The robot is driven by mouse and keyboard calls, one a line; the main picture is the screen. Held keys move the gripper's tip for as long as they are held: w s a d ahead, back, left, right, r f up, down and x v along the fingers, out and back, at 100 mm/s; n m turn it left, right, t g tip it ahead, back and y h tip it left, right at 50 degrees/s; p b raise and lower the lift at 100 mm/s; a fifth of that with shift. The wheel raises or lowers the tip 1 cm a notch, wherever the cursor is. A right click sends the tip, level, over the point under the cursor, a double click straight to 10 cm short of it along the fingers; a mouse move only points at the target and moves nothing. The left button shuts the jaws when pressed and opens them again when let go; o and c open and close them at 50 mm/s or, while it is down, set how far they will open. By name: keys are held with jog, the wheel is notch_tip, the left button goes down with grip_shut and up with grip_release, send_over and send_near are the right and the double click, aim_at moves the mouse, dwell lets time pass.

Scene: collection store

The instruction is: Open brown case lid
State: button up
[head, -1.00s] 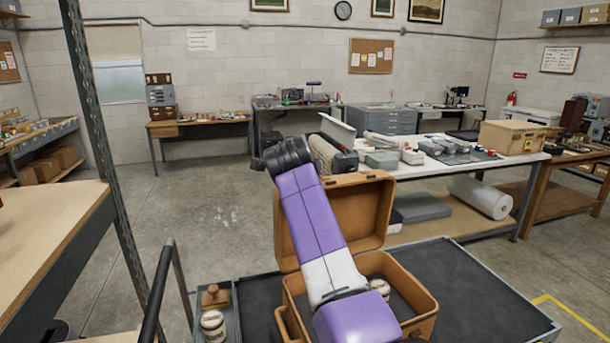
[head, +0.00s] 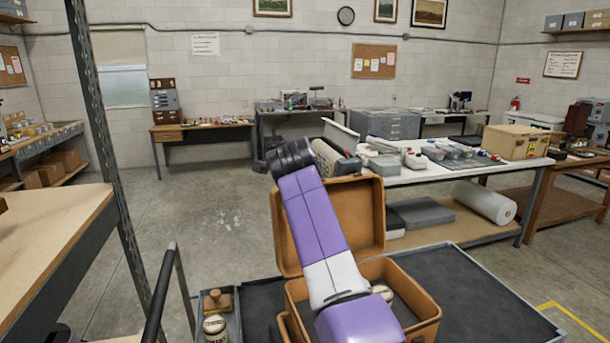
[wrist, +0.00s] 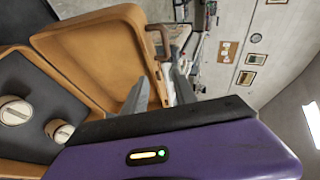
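The brown case (head: 420,325) stands on a dark-topped cart. Its lid (head: 358,215) is raised and stands up along the far side. A round pale-lidded tin (head: 382,291) shows inside the case, partly behind my arm. In the wrist view, the raised lid (wrist: 100,55) fills the upper left, and two round tins (wrist: 63,132) sit on a dark surface. My gripper (wrist: 160,88) shows two grey fingers spread apart beside the lid's edge. I cannot tell whether they touch it. In the head view my purple arm crosses in front of the case and the gripper is hidden.
The dark cart top (head: 480,290) is clear right of the case. A small side tray (head: 238,320) holds a wooden-knobbed object and a round tin. A white-topped bench (head: 450,168) with boxes stands behind. A shelf unit (head: 60,230) is at left.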

jog(key=b+v, duration=0.2)
jog(key=v, duration=0.5)
jog(key=shift+s+r, duration=0.15)
jog(key=shift+s, duration=0.1)
